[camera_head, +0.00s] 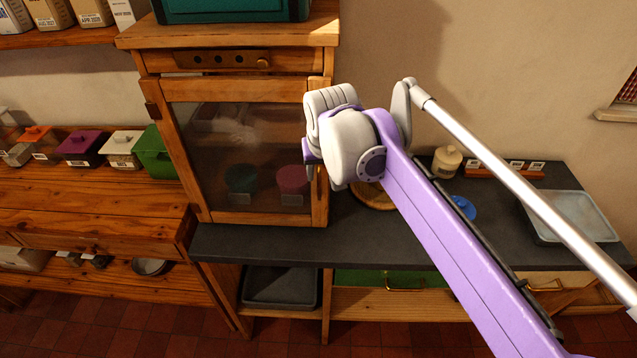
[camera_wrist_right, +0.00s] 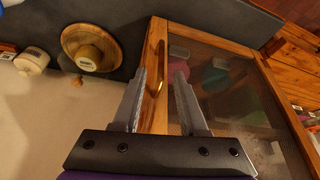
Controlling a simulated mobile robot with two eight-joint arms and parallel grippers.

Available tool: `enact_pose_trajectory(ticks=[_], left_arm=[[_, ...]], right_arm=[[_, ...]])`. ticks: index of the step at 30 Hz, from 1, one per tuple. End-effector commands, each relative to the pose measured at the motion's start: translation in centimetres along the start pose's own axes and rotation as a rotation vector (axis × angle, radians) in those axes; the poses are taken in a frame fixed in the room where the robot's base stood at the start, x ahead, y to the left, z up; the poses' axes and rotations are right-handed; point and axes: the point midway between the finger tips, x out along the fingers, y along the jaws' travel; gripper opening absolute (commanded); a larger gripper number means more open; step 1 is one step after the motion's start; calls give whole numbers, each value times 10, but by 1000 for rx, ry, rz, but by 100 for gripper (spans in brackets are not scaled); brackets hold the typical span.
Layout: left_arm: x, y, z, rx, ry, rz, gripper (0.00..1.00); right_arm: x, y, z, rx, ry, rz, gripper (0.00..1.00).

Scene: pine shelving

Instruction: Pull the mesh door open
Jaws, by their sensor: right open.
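The mesh door (camera_head: 240,218) is a pine frame around a see-through dark panel on the small cabinet. It looks shut in the head view, with a dark hinge at its left edge. It also shows in the right wrist view (camera_wrist_right: 232,95). Its brass bar handle (camera_wrist_right: 157,68) is on the frame and lies between the spread fingertips of my right gripper (camera_wrist_right: 160,74). The gripper is open; I cannot tell whether a finger touches the handle. In the head view my right wrist hides most of the gripper (camera_head: 314,172) at the door's right edge. My left gripper is not in view.
The cabinet stands on a dark worktop (camera_head: 260,240), with a green case (camera_head: 235,10) on top. A teal and a maroon tub show behind the door. A cream jar (camera_head: 447,160), blue item (camera_head: 463,207) and grey tray (camera_head: 575,215) are right. Shelves with bins are left.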

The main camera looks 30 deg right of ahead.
Motion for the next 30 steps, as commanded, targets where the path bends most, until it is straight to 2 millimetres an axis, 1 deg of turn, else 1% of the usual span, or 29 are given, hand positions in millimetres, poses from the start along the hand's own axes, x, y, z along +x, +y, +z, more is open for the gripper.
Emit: enact_pose_trajectory(ticks=[1, 3, 6, 9, 14, 21, 22, 28, 29, 30], left_arm=[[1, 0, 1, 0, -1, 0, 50], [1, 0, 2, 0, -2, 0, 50], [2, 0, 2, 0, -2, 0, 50], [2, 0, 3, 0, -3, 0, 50], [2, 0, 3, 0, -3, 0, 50], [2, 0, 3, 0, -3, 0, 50], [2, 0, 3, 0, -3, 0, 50], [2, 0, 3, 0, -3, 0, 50], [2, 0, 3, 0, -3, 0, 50], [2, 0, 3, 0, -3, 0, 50]], right_arm=[[11, 0, 0, 0, 0, 0, 42], [24, 0, 0, 0, 0, 0, 42], [40, 0, 0, 0, 0, 0, 42], [51, 0, 0, 0, 0, 0, 42], [59, 0, 0, -1, 0, 0, 42], [60, 0, 0, -1, 0, 0, 42], [60, 0, 0, -1, 0, 0, 40], [60, 0, 0, -1, 0, 0, 4], [60, 0, 0, -1, 0, 0, 0], [60, 0, 0, -1, 0, 0, 0]])
